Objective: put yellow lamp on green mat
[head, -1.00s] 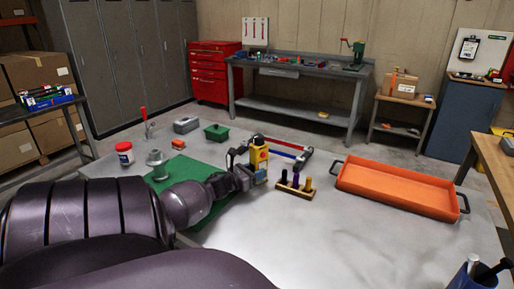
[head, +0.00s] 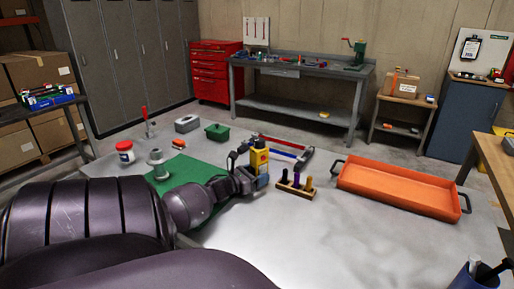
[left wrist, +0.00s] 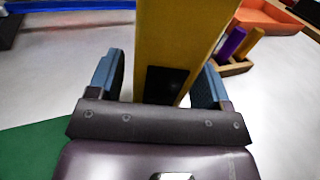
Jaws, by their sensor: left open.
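The yellow lamp (head: 260,159) stands upright on the table, just right of the green mat (head: 207,176). My left gripper (head: 249,178) is at the lamp, low on its body. In the left wrist view the lamp (left wrist: 182,35) rises between the two blue-grey fingers of the open gripper (left wrist: 158,80), with a dark patch on its near face. The lamp's base is hidden behind the gripper. The mat (left wrist: 32,150) also shows at the lower left there. My left arm covers part of the mat in the head view. My right gripper is out of view.
A rack with several pegs (head: 296,188) stands right of the lamp, and an orange tray (head: 395,187) farther right. Behind are a red-and-blue frame (head: 283,150) and a green box (head: 217,131). A red-lidded jar (head: 125,153) stands left; a grey metal part (head: 157,163) is on the mat.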

